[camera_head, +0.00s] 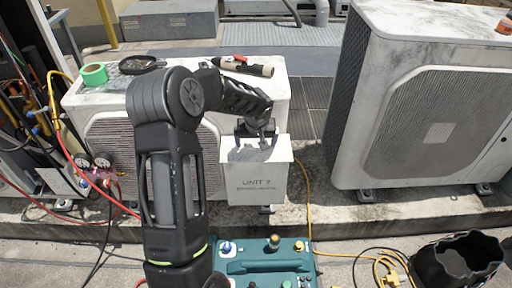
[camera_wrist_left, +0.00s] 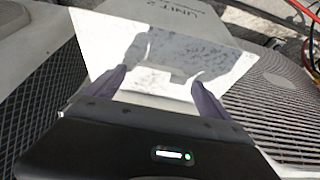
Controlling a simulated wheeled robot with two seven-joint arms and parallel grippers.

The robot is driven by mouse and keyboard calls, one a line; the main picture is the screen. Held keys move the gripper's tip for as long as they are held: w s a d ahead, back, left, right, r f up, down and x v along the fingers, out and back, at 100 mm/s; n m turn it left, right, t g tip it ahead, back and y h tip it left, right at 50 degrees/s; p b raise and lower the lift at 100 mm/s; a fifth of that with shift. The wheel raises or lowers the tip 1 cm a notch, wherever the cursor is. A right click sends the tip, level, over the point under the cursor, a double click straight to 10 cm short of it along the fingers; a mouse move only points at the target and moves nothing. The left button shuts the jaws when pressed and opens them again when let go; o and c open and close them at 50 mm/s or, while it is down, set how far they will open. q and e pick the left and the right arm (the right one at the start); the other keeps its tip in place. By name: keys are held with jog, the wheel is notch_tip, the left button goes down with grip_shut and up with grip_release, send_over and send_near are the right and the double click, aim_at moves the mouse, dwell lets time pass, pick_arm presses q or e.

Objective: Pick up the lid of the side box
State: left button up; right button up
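My right gripper is in neither view.
The left condenser (camera_head: 273,99) carries green tape (camera_head: 94,74), a dark pan-like item (camera_head: 140,65) and a torch-like tool (camera_head: 247,67). A larger condenser (camera_head: 348,86) stands right. Gauges and hoses are left.

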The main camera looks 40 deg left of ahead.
aim_at(256, 144)
pick_arm(q)
jog(key=c, duration=1.7)
jog(key=shift+r, duration=0.15)
jog(key=shift+c, duration=0.2)
notch_tip(256, 144, up, 18)
jog(key=p, duration=0.2)
